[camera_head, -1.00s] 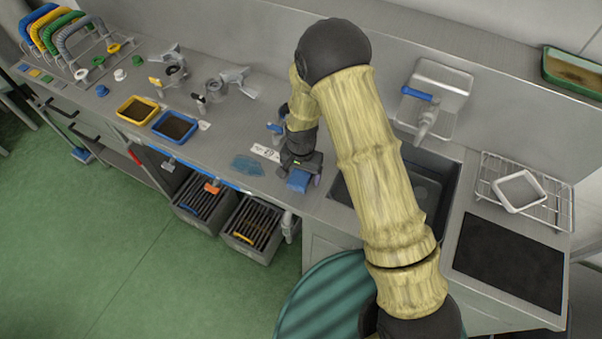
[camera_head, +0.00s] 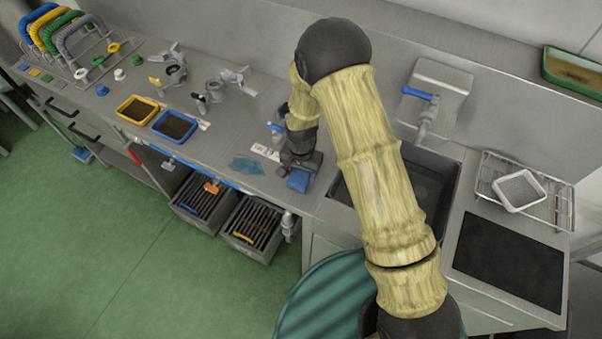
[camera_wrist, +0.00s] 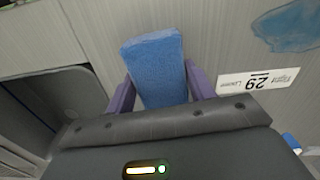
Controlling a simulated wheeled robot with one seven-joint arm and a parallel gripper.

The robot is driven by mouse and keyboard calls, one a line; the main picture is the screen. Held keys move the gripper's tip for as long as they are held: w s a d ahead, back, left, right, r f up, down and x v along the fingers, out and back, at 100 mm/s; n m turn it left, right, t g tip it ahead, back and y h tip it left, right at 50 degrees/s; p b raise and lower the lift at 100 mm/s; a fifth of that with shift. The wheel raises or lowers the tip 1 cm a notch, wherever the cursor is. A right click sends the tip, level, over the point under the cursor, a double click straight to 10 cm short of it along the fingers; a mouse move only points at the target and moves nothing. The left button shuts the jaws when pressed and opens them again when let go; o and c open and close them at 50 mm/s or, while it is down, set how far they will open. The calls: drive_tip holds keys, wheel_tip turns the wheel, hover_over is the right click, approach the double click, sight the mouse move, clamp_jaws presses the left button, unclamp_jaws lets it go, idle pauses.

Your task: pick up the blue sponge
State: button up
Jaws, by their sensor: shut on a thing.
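The blue sponge (camera_head: 299,180) is in my gripper, over the steel counter (camera_head: 225,150) just left of the sink. In the wrist view the sponge (camera_wrist: 158,66) stands between the two purple fingers of my gripper (camera_wrist: 158,88), one on each side of it. The gripper is shut on the sponge. Whether the sponge's underside touches the counter cannot be told. My gripper's fingers are mostly hidden in the head view.
The sink basin (camera_head: 432,190) opens right of my gripper, with a blue-handled tap (camera_head: 425,120) behind it. A label (camera_wrist: 258,82) and a blue wet patch (camera_head: 246,165) lie on the counter beside the gripper. Yellow (camera_head: 138,109) and blue (camera_head: 175,125) trays stand farther left.

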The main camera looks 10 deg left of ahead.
sight(302, 172)
drive_tip(key=shift+r, duration=0.1)
wheel_tip(302, 172, up, 10)
drive_tip(key=shift+f+b, duration=0.1)
drive_tip(key=shift+b, duration=0.95)
drive_tip(key=shift+o, duration=1.1)
drive_tip(key=shift+c, duration=0.6)
